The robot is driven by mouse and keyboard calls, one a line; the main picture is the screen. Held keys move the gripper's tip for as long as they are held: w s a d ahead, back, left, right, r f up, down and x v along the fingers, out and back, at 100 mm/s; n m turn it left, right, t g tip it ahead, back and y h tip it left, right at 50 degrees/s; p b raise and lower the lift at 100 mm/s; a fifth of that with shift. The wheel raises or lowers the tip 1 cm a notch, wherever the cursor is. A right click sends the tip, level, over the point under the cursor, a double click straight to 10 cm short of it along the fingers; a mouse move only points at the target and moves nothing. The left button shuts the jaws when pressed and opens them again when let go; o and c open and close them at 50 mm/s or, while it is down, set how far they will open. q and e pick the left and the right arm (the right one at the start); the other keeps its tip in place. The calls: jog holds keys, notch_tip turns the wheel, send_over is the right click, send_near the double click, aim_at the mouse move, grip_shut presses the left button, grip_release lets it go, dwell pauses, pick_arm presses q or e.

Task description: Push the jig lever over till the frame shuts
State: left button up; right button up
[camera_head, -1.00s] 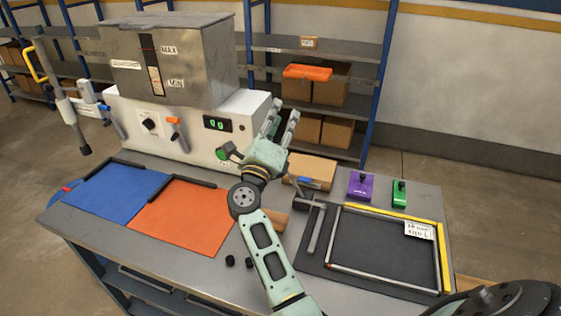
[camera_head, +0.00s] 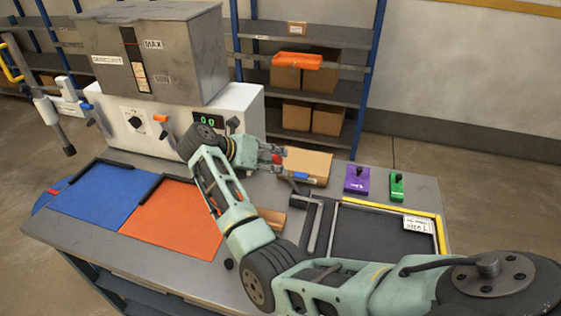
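The jig (camera_head: 378,238) lies flat on the bench at the right, a dark panel edged by a yellow and silver frame with a white label. A grey bar (camera_head: 313,225) lies along its left side. At its upper left corner is a dark block, with a short blue-ended piece (camera_head: 300,176) beside it that looks like the lever. My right gripper (camera_head: 277,158) is just left of and above this blue end, pointing right, apparently apart from it. Its fingers are small and overlap, so their opening is unclear. My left gripper is out of view.
A white machine (camera_head: 170,120) with a metal tank stands behind at the left. Blue (camera_head: 105,195) and orange (camera_head: 172,218) mats lie in front of it. A cardboard box (camera_head: 307,165) is behind the lever. Purple (camera_head: 357,180) and green (camera_head: 397,186) blocks stand behind the jig.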

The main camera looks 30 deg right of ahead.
aim_at(281, 164)
jog(key=shift+p+x, duration=0.4)
jog(key=shift+x, duration=1.55)
grip_shut()
